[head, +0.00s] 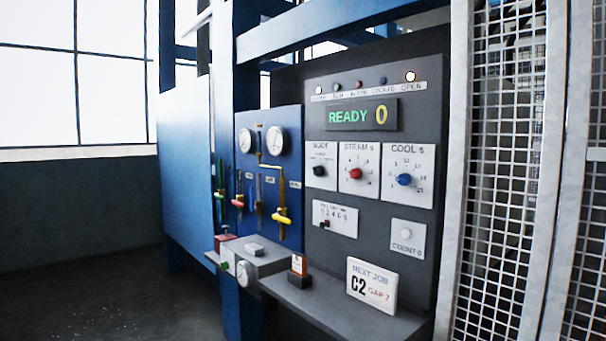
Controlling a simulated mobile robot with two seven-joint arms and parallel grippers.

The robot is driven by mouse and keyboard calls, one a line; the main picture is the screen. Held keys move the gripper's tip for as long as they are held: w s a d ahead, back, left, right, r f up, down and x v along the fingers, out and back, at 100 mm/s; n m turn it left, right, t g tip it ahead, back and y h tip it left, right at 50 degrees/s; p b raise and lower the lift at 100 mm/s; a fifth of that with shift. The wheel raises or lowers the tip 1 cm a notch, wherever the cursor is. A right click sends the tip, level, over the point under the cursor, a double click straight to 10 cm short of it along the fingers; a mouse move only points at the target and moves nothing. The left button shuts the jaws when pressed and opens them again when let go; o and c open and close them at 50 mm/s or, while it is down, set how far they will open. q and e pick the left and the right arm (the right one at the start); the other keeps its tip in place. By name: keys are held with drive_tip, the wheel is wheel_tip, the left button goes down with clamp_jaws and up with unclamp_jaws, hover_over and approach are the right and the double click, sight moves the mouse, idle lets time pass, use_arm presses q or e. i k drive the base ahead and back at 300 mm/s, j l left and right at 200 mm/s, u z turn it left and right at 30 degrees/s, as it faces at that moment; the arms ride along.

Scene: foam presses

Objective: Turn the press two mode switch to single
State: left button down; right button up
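The grey control panel (405,225) of a press stands right of centre in the head view. Its mode switch (319,171) is a small black knob on a white plate at the panel's left, under the word MODE. The small position marks around it are too blurred to read, so I cannot tell its setting. The green and yellow display (362,115) above reads READY 0. No press number is legible. Neither of my grippers is in view.
A red steam knob (355,174) and a blue cool knob (404,180) sit right of the mode switch. A ledge below holds a NEXT JOB card (372,285) reading C2. Valves with yellow handles (281,216) are at left; mesh fencing (500,180) stands at right.

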sight(318, 170)
drive_tip(key=i+j, duration=0.75)
drive_tip(key=i+j+z, duration=0.1)
drive_tip(key=i+j, duration=0.6)
drive_tip(key=j, duration=0.15)
